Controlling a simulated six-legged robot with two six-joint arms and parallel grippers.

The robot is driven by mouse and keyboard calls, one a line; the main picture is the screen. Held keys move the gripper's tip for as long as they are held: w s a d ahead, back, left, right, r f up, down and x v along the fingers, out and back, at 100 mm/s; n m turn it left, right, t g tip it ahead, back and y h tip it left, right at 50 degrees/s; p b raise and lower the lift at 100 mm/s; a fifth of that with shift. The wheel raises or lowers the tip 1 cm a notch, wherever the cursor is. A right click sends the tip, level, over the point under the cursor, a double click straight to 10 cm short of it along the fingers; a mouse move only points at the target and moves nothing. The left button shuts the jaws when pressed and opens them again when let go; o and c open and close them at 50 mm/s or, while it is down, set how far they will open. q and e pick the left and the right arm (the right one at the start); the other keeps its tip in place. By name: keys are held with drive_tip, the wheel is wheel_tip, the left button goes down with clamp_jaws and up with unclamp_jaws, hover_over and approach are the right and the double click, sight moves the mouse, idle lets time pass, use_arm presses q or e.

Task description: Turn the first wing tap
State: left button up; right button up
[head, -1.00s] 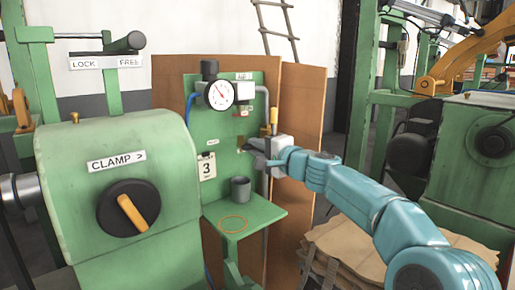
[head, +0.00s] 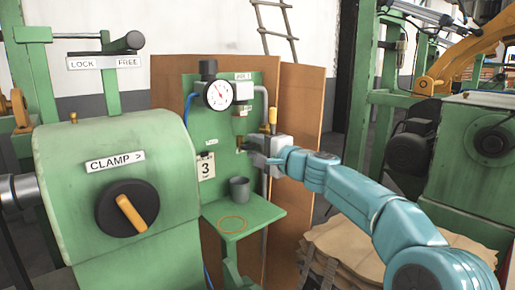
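A green panel (head: 199,125) stands in the middle of the head view, with a gauge, labels and small fittings on its front. A small brass fitting (head: 239,142), perhaps the wing tap, shows at the panel's right part, just beside my fingertips. My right gripper (head: 246,151) reaches in from the right and is at this fitting, partly covering it. Whether its fingers touch or grasp the fitting is too small to tell. My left gripper is not in view.
A gauge (head: 219,94) sits above a card marked 3 (head: 206,167). A green clamp machine (head: 70,200) fills the left. A yellow-handled part (head: 273,117) stands above my gripper.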

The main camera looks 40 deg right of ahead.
sight(256, 147)
drive_tip(key=s, duration=0.1)
drive_tip(key=s+b, duration=0.1)
drive_tip(key=s, duration=0.1)
drive_tip(key=s+b, duration=0.1)
drive_tip(key=s, duration=0.1)
drive_tip(key=shift+s+d+f, duration=0.1)
drive_tip(key=shift+d+f, duration=0.05)
drive_tip(key=shift+d, duration=0.15)
drive_tip(key=s+b, duration=0.2)
drive_tip(key=s, duration=0.9)
drive_tip(key=shift+d, duration=0.35)
drive_tip(key=shift+s, duration=0.1)
